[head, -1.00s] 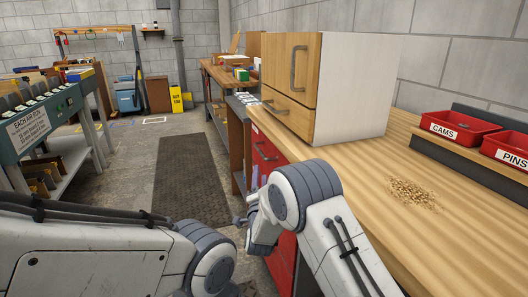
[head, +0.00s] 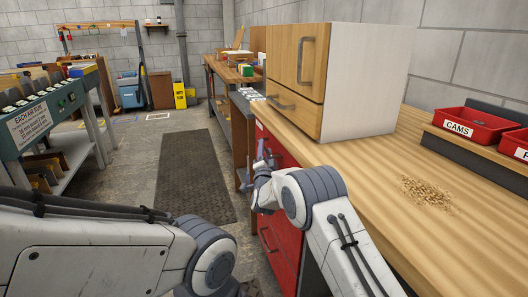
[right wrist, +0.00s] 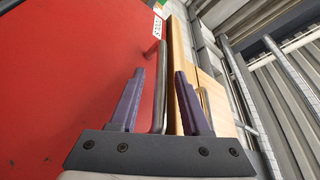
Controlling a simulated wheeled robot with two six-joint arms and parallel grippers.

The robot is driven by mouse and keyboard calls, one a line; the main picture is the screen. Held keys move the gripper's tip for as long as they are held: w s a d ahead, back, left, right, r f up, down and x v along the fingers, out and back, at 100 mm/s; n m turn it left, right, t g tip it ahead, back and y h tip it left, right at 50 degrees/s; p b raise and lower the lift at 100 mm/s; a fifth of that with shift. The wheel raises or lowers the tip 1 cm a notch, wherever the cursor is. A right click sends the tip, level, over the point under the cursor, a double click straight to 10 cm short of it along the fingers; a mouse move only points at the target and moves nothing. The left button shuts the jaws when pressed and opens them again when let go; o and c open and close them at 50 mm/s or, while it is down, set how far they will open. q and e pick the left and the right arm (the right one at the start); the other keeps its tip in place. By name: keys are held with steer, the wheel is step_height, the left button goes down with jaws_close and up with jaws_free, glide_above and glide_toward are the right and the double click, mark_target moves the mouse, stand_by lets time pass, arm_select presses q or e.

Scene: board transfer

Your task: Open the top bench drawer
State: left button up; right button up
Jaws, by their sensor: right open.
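The red bench drawers stand under the wooden benchtop, and the top drawer's red front (head: 280,150) shows partly behind my right arm in the head view. My right gripper (head: 253,167) is at that front. In the right wrist view the red front (right wrist: 70,80) fills the left side, with a small white label at its top edge. A metal bar handle (right wrist: 161,88) shows between the two purple fingers of my open right gripper (right wrist: 159,73); I cannot tell whether they touch it. The drawer looks shut. My left gripper is not visible; only its arm shows.
A small wooden cabinet (head: 370,85) stands on the benchtop (head: 350,165) above the drawers. Red bins (head: 470,125) and a pile of shavings (head: 428,192) are further right. A lower drawer handle (head: 267,240) sticks out. A dark floor mat (head: 195,180) lies left of the bench.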

steer(key=shift+w, duration=0.1)
jaws_close()
steer(key=shift+a, duration=0.1)
stand_by(1.3)
